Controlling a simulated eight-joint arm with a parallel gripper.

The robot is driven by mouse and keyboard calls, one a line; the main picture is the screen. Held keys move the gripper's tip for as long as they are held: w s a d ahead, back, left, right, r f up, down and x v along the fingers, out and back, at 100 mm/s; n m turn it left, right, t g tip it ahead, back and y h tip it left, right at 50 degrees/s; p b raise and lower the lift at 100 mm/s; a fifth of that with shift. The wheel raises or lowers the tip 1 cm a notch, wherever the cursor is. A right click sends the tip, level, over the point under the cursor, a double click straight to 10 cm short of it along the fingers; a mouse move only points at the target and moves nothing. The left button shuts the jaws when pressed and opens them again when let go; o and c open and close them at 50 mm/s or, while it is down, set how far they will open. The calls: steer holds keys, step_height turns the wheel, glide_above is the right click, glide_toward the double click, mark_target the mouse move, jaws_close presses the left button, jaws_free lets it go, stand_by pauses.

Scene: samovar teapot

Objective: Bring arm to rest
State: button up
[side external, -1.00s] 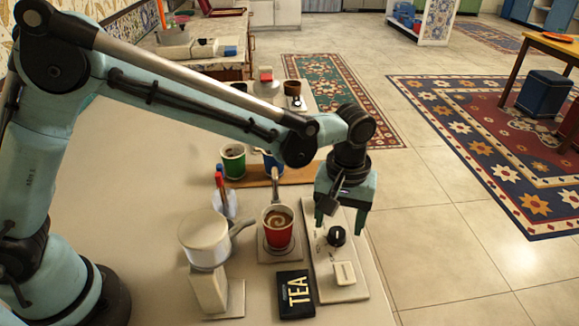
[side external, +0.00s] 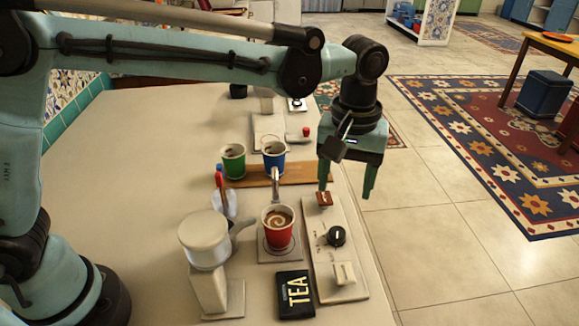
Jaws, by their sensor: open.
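My gripper (side external: 346,188) is open and empty, pointing down. In the picture it hangs over the far end of a pale control panel (side external: 324,262), near its red switch (side external: 324,198). I cannot tell whether a fingertip touches the switch. The panel also has a black knob (side external: 336,236) and a cream switch (side external: 344,273). My arm reaches across the upper left of the picture, above the table.
A red cup (side external: 278,232) with a swirled brown drink stands under a spout. A white pot (side external: 204,240), a black TEA box (side external: 294,295), a green cup (side external: 233,161) and a blue cup (side external: 273,158) are close by. The table's left front (side external: 130,200) is clear.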

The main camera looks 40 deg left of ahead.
steer(key=s+a+r+m+t+h, duration=0.1)
steer(key=s+a+r+m+t, duration=0.2)
steer(key=a, duration=1)
steer(key=s+a+f+m+t+y, duration=0.1)
steer(key=s+a+t, duration=0.3)
steer(key=s+a, duration=0.4)
steer(key=shift+s+a+f+m, duration=0.15)
steer(key=shift+a+f+m, duration=0.15)
steer(key=shift+a+f, duration=0.6)
steer(key=shift+r, duration=0.1)
